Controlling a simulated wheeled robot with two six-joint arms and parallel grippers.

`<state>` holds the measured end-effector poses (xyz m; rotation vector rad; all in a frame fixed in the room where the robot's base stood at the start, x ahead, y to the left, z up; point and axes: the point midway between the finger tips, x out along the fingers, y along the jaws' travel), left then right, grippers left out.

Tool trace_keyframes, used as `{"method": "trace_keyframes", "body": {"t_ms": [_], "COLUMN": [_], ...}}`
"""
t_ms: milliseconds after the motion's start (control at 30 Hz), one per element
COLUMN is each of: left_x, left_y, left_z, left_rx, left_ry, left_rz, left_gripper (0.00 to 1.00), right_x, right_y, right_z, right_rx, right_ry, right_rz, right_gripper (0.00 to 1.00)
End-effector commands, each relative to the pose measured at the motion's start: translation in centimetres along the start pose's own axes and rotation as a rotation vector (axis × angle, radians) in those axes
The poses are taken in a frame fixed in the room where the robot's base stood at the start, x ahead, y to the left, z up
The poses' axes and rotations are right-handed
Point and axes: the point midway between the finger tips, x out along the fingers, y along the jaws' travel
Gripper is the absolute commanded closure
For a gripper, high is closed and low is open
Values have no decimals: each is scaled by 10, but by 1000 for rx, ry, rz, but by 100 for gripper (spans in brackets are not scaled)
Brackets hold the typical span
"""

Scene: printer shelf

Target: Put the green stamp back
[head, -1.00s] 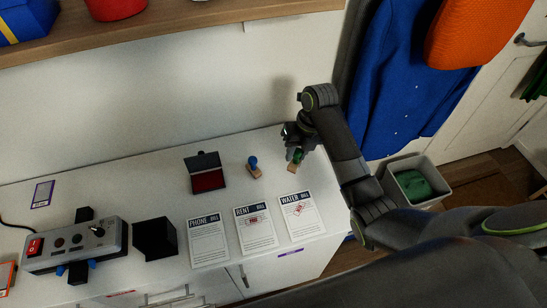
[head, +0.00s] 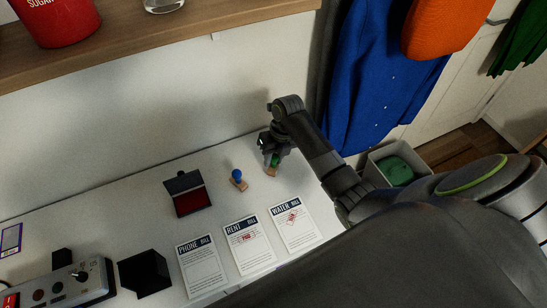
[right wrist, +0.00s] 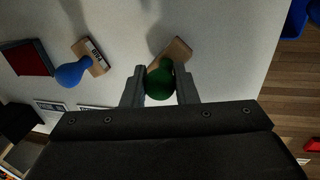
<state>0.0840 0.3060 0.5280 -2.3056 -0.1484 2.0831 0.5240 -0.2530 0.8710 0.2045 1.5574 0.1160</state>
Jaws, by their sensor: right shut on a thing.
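The green stamp (head: 276,160) has a round green knob and a wooden base. It is at the back right of the white counter (head: 100,220). My right gripper (head: 269,152) is shut on its knob. In the right wrist view, the green knob (right wrist: 160,84) sits between the two fingers, with the wooden base beyond it. I cannot tell whether the base touches the counter. The blue stamp (head: 238,176) stands just left of it, apart from the gripper. My left gripper is not in view.
An open red ink pad (head: 190,199) lies left of the stamps. The phone bill (head: 201,267), rent bill (head: 248,246) and water bill (head: 294,229) lie in front. A black box (head: 145,273) is further left. A bin (head: 399,163) stands beyond the counter's right end.

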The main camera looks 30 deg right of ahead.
Motion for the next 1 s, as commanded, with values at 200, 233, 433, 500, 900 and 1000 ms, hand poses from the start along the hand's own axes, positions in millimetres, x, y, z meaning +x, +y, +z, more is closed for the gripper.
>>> {"method": "trace_keyframes", "body": {"t_ms": [200,233,433,500,900,1000], "left_x": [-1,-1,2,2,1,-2], "left_y": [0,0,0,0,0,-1], "left_z": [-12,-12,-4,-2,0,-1], "left_rx": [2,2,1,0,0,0], "left_ry": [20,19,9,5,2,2], "left_rz": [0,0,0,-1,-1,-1], "left_gripper": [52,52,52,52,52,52], "right_x": [9,9,12,12,11,7], "right_y": [-2,-2,-2,-2,-2,-1], "right_z": [0,0,0,0,0,0], "right_rx": [0,0,0,0,0,0], "right_ry": [-1,-1,-1,-1,-1,-1], "right_rz": [0,0,0,0,0,0], "right_gripper": [88,88,88,70,52,52]}}
